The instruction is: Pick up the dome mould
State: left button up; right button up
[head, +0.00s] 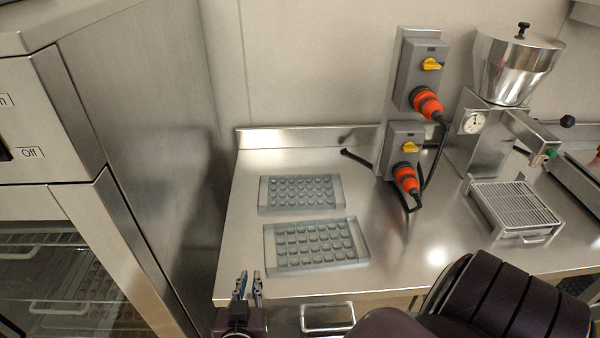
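Two clear grey moulds with rows of small cavities lie flat on the steel worktop. The far mould (300,193) is smaller in the picture, and its cavities look rounded. The near mould (315,245) lies closer to the front edge, and its cavities look more like rounded squares. I cannot tell for certain which is the dome mould. My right gripper (249,284) is at the bottom, just in front of the worktop's front edge, left of and below the near mould. Its two fingers point up with a narrow empty gap between them. My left gripper is out of view.
The steel worktop (400,262) is clear right of the moulds. A steel cabinet (160,150) stands close on the left. Switch boxes with orange plugs (407,178) and a cable rise behind. A machine with a hopper (515,70) and a grated tray (515,208) stand right.

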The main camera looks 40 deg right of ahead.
aim_at(291, 191)
jog(key=i+l, duration=0.3)
jog(key=l, duration=0.15)
jog(key=i+l, duration=0.35)
